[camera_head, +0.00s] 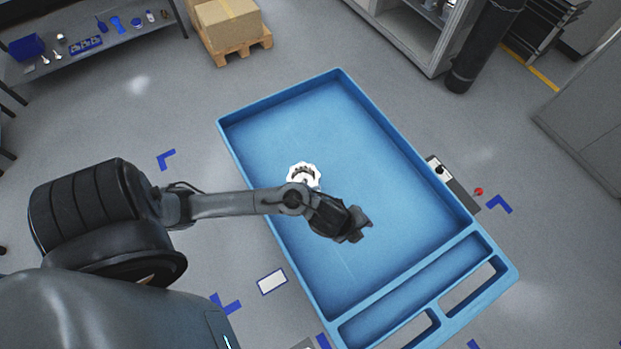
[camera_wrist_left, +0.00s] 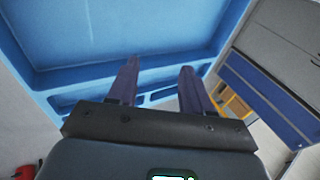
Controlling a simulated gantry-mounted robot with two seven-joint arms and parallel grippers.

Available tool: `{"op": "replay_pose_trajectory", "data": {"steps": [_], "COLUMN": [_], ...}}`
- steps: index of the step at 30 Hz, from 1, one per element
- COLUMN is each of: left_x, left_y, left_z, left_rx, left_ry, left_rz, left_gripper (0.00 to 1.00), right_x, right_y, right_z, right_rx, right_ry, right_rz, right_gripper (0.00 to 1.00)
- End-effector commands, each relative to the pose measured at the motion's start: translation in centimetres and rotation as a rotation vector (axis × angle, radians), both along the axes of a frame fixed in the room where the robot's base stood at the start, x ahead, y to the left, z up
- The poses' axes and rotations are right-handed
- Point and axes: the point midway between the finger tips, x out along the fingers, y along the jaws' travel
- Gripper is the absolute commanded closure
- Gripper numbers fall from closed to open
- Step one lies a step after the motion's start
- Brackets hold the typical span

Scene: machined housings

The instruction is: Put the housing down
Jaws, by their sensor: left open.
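A white, scalloped machined housing (camera_head: 303,176) lies in the blue tray (camera_head: 228,130), near its left side in the head view. My left forearm passes just below it in the picture and may hide part of its lower edge. My left gripper (camera_head: 362,228) is over the tray, to the right of and below the housing, apart from it. In the left wrist view the two fingers of my left gripper (camera_wrist_left: 160,85) are spread with nothing between them. The housing does not show in the left wrist view. My right gripper is not in view.
The tray floor right of the housing is bare. A divider and slots (camera_head: 415,290) lie at its lower right end. A small box with a red knob (camera_head: 478,191) stands by the right wall. A carton on a pallet (camera_head: 228,25) and a bench (camera_head: 95,45) stand farther back.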

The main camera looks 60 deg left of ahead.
Motion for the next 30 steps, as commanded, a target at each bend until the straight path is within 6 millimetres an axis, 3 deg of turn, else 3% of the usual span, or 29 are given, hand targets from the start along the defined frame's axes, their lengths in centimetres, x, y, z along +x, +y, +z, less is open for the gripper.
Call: {"op": "replay_pose_trajectory", "data": {"steps": [2,6,12,16,25,30], "left_x": [-2.3,-6.3,-11.0,-12.2,-12.2,-12.2], "left_y": [-0.2,2.0,4.4,5.0,5.1,5.0], "left_z": [1.9,4.1,5.5,5.8,5.9,7.2], "left_rx": [-0.139,-0.315,-0.442,-0.468,-0.471,-0.470], "left_ry": [0.039,0.138,0.257,0.285,0.287,0.286], "left_rz": [0.306,0.787,1.209,1.306,1.315,1.313], "left_gripper": [0.50,0.50,0.50,0.50,0.50,0.50], "right_x": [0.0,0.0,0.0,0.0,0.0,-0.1], "right_y": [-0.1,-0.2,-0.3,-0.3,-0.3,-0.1], "right_z": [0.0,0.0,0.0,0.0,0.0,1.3], "right_rx": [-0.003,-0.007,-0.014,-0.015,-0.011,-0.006], "right_ry": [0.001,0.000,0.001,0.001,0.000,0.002], "right_rz": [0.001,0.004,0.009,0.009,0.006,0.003], "right_gripper": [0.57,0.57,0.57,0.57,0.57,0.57]}}
